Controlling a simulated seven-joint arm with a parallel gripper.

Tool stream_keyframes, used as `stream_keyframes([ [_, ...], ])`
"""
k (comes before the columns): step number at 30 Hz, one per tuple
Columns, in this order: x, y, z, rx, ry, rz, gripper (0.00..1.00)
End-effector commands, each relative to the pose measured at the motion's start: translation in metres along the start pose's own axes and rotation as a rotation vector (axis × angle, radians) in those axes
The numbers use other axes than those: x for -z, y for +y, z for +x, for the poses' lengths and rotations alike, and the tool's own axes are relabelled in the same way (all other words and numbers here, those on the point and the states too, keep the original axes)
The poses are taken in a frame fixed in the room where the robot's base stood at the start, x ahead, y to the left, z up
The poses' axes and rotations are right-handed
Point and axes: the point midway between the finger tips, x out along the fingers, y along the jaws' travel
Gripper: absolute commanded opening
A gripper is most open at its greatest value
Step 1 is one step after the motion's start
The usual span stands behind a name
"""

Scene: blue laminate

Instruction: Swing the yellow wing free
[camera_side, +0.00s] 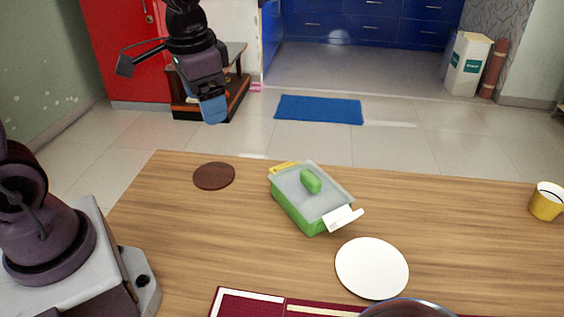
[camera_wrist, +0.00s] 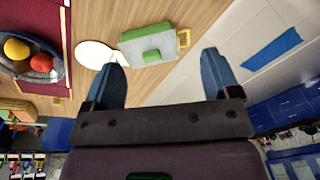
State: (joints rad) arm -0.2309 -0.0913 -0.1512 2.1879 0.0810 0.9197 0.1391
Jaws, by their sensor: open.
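A green box (camera_side: 297,212) with a pale translucent lid (camera_side: 330,193) and a green knob (camera_side: 310,181) stands on the wooden table. The yellow wing (camera_side: 284,167) is at the lid's far-left end; it also shows in the wrist view (camera_wrist: 184,38) as a small yellow loop at the box end. I cannot tell whether it is hooked on the rim. A white wing (camera_side: 342,218) sticks outward at the opposite end. My gripper (camera_side: 212,112) is open and empty, high above and beyond the table's far edge, well apart from the box. Its blue fingers (camera_wrist: 162,68) frame the wrist view.
A white plate (camera_side: 372,268) lies close to the box's white-wing end. A brown round coaster (camera_side: 214,176) lies left of the box. A yellow cup (camera_side: 546,201) stands far right. A fruit bowl (camera_wrist: 58,72) sits on a dark red mat (camera_side: 250,302).

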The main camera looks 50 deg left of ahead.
Motion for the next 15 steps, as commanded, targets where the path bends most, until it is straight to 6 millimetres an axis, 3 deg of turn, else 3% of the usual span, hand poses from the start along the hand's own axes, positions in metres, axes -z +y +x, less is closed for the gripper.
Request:
stream_keyframes([
  [6, 0.060, -0.022, 0.058, -0.055, -0.114, 0.296, 0.82],
  [15, 0.127, -0.049, 0.150, -0.194, -0.119, 0.810, 0.82],
])
